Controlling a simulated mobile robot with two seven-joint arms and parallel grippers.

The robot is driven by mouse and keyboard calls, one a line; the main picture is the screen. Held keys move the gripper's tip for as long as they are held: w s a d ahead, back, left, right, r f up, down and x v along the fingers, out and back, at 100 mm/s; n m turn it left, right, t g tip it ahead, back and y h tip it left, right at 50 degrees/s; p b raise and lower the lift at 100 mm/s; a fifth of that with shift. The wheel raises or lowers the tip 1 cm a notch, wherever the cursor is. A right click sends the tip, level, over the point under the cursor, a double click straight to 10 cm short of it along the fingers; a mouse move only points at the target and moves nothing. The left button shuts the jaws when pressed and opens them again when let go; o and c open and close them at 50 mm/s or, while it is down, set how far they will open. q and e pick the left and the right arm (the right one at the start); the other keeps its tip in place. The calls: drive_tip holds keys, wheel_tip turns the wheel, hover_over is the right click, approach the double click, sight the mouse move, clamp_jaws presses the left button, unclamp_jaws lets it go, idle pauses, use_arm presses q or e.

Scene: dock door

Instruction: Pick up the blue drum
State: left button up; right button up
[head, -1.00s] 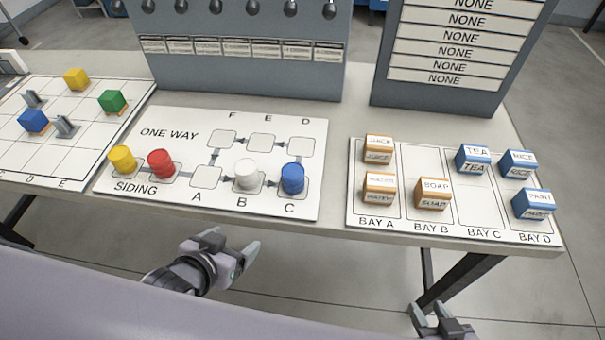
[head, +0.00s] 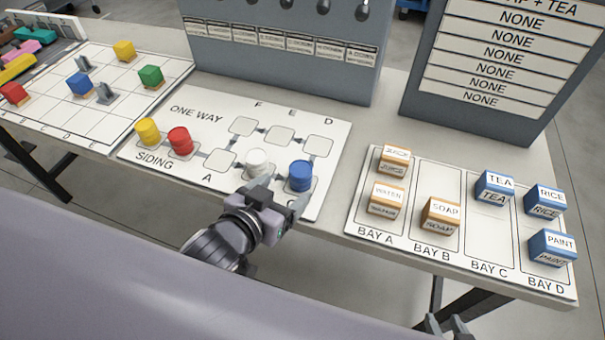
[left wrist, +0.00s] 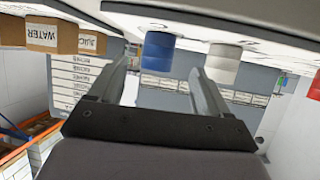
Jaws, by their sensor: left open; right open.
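The blue drum (head: 301,175) stands upright on the ONE WAY board (head: 335,135) at square C, right of the white drum (head: 258,163). My left gripper (head: 279,196) is open and empty at the board's front edge, just in front of the blue and white drums. In the left wrist view, which looks upside down, the blue drum (left wrist: 158,52) appears between the two open fingers, apart from them. The white drum (left wrist: 222,62) shows near the right finger there. My right gripper (head: 447,325) is open at the bottom edge, partly cut off, away from the drums.
Yellow (head: 147,131) and red (head: 180,141) drums stand on the siding. A bay board (head: 425,175) with several labelled boxes lies to the right. A grid board (head: 120,80) with cubes lies to the left. Grey panels (head: 280,45) stand behind.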

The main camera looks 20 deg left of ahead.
sight(295, 180)
use_arm(q)
drive_tip(key=shift+w+d+r, duration=0.15)
drive_tip(key=shift+w+d, duration=0.25)
drive_tip(key=shift+w, duration=0.1)
drive_tip(key=shift+x, duration=3.25)
drive_tip(key=shift+a, duration=0.2)
drive_tip(key=c, duration=1.1)
